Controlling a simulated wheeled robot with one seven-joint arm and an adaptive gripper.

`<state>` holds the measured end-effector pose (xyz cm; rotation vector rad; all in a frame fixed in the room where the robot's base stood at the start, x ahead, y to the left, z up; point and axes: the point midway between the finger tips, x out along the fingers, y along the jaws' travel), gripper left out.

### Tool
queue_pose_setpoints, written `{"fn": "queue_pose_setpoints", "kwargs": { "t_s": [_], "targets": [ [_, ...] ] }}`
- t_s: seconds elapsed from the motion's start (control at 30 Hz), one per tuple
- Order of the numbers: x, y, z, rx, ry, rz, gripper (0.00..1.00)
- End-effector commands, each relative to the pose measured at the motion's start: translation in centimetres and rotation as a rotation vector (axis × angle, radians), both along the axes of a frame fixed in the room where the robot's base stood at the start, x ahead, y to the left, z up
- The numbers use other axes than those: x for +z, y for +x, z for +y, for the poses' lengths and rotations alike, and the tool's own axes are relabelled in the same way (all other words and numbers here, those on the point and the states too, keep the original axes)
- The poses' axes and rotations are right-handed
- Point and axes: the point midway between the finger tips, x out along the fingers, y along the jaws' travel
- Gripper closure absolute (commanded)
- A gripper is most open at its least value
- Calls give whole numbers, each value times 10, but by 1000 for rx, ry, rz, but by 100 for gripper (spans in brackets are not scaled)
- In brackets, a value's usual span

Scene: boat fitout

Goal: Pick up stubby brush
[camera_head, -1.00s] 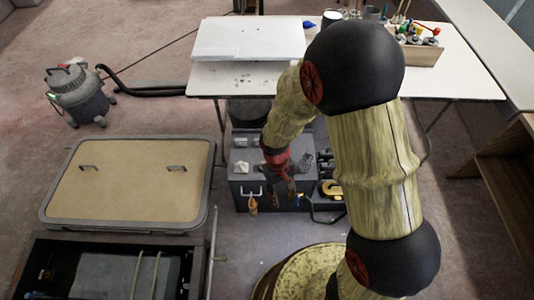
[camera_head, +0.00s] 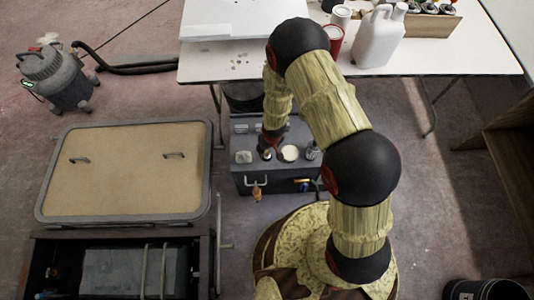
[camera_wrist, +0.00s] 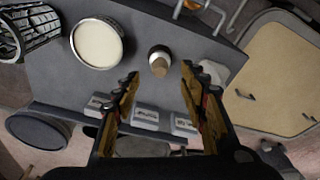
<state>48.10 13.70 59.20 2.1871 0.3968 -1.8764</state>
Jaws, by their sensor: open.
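A short, round thing with a wooden tip and a pale and dark collar, which looks like the stubby brush (camera_wrist: 159,62), stands on the grey box top in the wrist view, seen nearly end-on. My gripper (camera_wrist: 160,74) is open, its two fingers apart on either side of the line to the brush, with nothing between the pads that I can make out. In the head view my gripper (camera_head: 271,142) is low over the grey box (camera_head: 283,178). The brush is mostly hidden there by the gripper.
On the box, a cream-topped round tin (camera_wrist: 97,43) and a wire mesh cup (camera_wrist: 28,32) stand left of the brush in the wrist view. A pale lump (camera_head: 243,157) sits near the box's left edge. The worktable (camera_head: 440,62) with a white jug (camera_head: 378,38) stands behind.

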Motion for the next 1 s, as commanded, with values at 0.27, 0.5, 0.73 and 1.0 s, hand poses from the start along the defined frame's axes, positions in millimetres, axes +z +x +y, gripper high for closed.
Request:
{"fn": "queue_pose_setpoints", "kwargs": {
  "t_s": [0.27,0.5,0.73,1.0],
  "targets": [
    [-26,4,1,-1,-1,3,57],
    [-60,13,4,0,-1,4,57],
    [-67,15,5,-1,-1,3,57],
    [-66,15,5,0,-1,3,68]
  ]
}}
